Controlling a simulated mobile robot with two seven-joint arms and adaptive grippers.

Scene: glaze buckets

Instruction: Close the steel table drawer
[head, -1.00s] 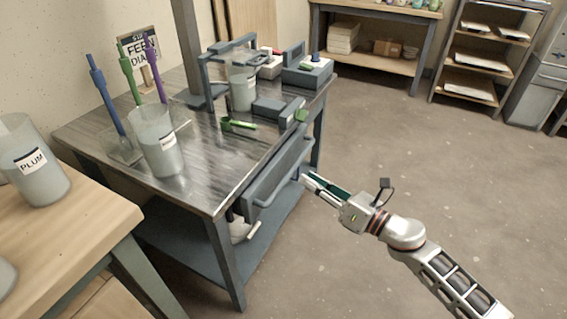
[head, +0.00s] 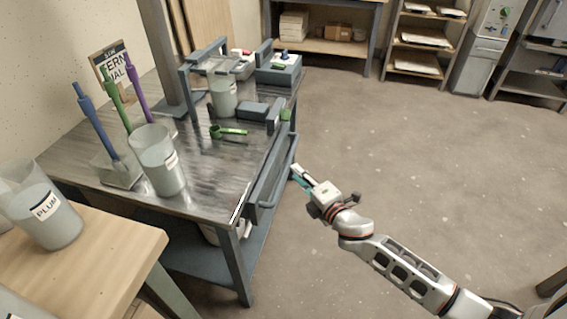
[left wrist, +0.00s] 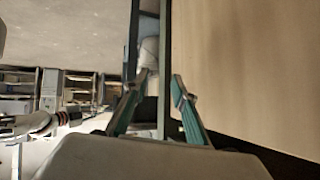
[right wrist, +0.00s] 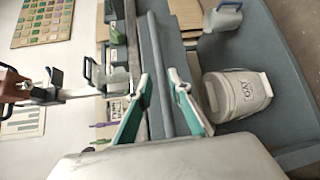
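The steel table (head: 205,185) stands left of centre in the head view. Its grey-blue drawer (head: 262,188) is on the right side, with a long bar handle (head: 283,178) along its front. The drawer front sits close to the table edge; whether a gap is left cannot be told. My right gripper (head: 298,176) is beside the handle. In the right wrist view its two fingers (right wrist: 160,90) are apart, with a grey bar running between them; contact is unclear. My left gripper (left wrist: 160,88) is open, with bars in front of it, and is outside the head view.
On the table are a clear bucket (head: 160,165), a green scoop (head: 228,131) and upright coloured tools (head: 97,122). A wooden table (head: 95,250) with a PLUM bucket (head: 45,212) is at the lower left. A lidded bucket (right wrist: 238,95) sits below. The floor at right is clear.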

